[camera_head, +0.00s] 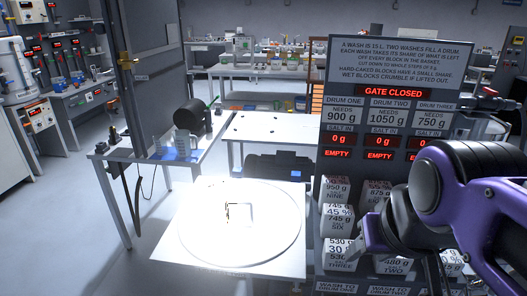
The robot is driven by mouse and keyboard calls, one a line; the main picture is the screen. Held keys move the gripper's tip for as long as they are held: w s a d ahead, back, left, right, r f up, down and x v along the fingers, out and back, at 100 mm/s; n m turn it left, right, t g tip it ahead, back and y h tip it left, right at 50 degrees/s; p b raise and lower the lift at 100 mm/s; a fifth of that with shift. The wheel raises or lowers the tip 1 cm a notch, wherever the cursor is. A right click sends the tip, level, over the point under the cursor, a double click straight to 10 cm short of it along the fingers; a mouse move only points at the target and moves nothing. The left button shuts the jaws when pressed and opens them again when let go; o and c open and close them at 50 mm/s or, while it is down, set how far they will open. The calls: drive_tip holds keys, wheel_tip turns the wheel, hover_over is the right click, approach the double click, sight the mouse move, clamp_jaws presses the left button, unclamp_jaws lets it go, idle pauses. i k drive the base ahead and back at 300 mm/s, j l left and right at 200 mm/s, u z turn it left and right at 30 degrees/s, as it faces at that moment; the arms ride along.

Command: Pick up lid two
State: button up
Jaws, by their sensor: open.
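A large round white lid (205,240) lies flat on a pale square top in the lower middle of the head view. A small bracket-like handle (240,213) stands near its centre. The lid is brightly lit and washed out, and I can read no number on it, so I cannot tell whether it is lid two. My purple and grey arm comes in from the right edge. Its end is not clearly visible, and I cannot make out my gripper's fingers. No part of my arm is seen touching the lid.
A dark panel (395,62) reading "GATE CLOSED" stands right of the lid, with labelled white blocks (338,222) stacked below it. My arm covers some of them. Grey floor is open at lower left.

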sight(236, 223)
drive_tip(key=i+j+z, duration=0.1)
drive_tip(key=j+z, duration=0.2)
drive_tip(key=j, duration=0.45)
drive_tip(key=j+z, duration=0.35)
drive_tip(key=j, duration=0.45)
